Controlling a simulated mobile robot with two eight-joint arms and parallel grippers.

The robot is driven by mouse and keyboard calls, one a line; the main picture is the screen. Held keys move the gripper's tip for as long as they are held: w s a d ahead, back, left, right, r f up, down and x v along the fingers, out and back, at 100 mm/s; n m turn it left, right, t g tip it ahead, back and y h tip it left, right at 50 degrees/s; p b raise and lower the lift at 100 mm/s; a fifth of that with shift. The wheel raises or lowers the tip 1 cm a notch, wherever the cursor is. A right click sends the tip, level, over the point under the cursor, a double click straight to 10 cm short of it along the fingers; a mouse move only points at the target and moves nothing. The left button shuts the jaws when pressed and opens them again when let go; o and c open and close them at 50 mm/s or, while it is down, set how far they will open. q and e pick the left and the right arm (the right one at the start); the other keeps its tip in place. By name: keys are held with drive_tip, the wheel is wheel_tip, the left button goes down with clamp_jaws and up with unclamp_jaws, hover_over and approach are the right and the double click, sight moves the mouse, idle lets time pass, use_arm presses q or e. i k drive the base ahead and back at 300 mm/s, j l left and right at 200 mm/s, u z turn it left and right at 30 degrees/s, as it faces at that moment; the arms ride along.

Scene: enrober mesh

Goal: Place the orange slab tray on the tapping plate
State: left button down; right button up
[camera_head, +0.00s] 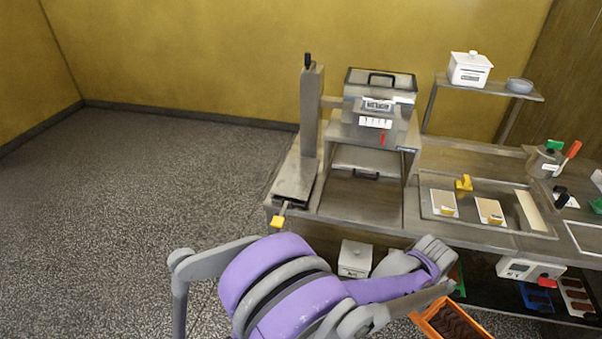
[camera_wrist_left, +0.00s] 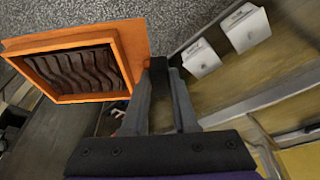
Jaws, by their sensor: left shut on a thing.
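The orange slab tray (camera_head: 432,328) is at the lower right of the head view, partly cut off by the bottom edge. In the left wrist view the orange slab tray (camera_wrist_left: 118,72) shows dark, wavy slabs inside and is tilted in the picture. My left gripper (camera_wrist_left: 160,66) is shut on the tray's flat orange edge, with the tray out to one side. In the head view the tray is off the worktop, in front of the bench. My right gripper is not in view. I cannot tell which surface is the tapping plate.
A machine (camera_head: 378,105) with a black handle stands on the bench, beside a grey column (camera_head: 312,110). A recessed panel (camera_head: 425,212) with cream blocks lies to the right. A lidded white box (camera_head: 355,258) and a control box (camera_head: 520,268) are below the worktop. The left floor is clear.

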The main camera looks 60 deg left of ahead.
sight(296, 177)
drive_tip(key=k+j+z, duration=0.15)
drive_tip(key=j, duration=0.25)
drive_tip(key=k+j+z, duration=0.15)
drive_tip(key=k+j, duration=0.85)
